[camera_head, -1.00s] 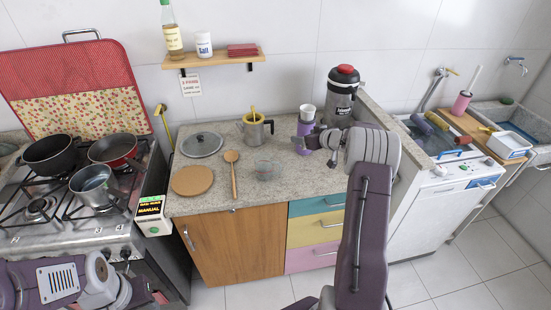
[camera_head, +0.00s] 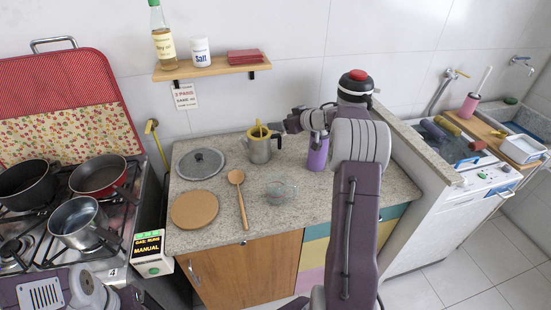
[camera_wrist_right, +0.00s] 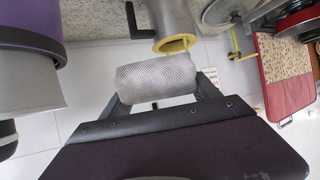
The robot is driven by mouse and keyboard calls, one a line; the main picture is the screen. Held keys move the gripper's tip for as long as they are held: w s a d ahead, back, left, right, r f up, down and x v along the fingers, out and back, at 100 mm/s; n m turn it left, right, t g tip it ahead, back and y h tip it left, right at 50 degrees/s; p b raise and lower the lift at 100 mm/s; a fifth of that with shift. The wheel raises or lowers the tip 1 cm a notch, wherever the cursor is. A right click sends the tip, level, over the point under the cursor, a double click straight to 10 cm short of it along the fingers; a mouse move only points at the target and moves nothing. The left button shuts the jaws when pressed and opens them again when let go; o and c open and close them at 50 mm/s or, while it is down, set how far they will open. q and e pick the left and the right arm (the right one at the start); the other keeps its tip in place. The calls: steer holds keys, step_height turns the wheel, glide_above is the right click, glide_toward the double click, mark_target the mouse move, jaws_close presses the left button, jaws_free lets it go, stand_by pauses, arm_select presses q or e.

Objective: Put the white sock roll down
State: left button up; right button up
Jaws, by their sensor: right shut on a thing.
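My right gripper (camera_head: 287,124) reaches leftward over the back of the stone counter (camera_head: 310,210), beside the metal pot with the yellow rim (camera_head: 260,147). In the right wrist view the gripper (camera_wrist_right: 160,92) is shut on the white sock roll (camera_wrist_right: 155,77), a pale cylinder with a woven texture lying crosswise between the fingers. I cannot make out the roll in the head view. The same pot (camera_wrist_right: 175,25) shows close beyond the roll in the wrist view. Only links of my left arm show at the lower left of the head view; its jaws do not show.
A purple bottle (camera_head: 317,155) stands beneath my right forearm, its top hidden. A glass bowl (camera_head: 278,191), wooden spoon (camera_head: 239,190), round board (camera_head: 194,210) and lid (camera_head: 201,163) lie on the counter. A shelf (camera_head: 213,69) hangs above. The counter's front right is clear.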

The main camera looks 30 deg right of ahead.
steer(key=b, duration=0.4)
glide_above(283, 166)
step_height(283, 166, down, 6)
steer(key=shift+s+f, duration=0.15)
steer(key=shift+s, duration=0.3)
steer(key=f, duration=0.2)
steer(key=f+b, duration=0.1)
steer(key=f, duration=0.1)
steer(key=w+f, duration=0.1)
steer(key=f, duration=0.1)
steer(key=shift+f, duration=0.3)
steer(key=shift+s+f, duration=0.1)
steer(key=shift+f, duration=0.1)
steer(key=shift+s, duration=0.1)
steer(key=shift+s+f+b, duration=0.1)
steer(key=shift+f+b, duration=0.15)
steer(key=shift+b, duration=0.15)
step_height(283, 166, down, 3)
steer(key=shift+f+b, duration=0.2)
steer(key=shift+b, duration=0.4)
steer(key=shift+f, duration=0.3)
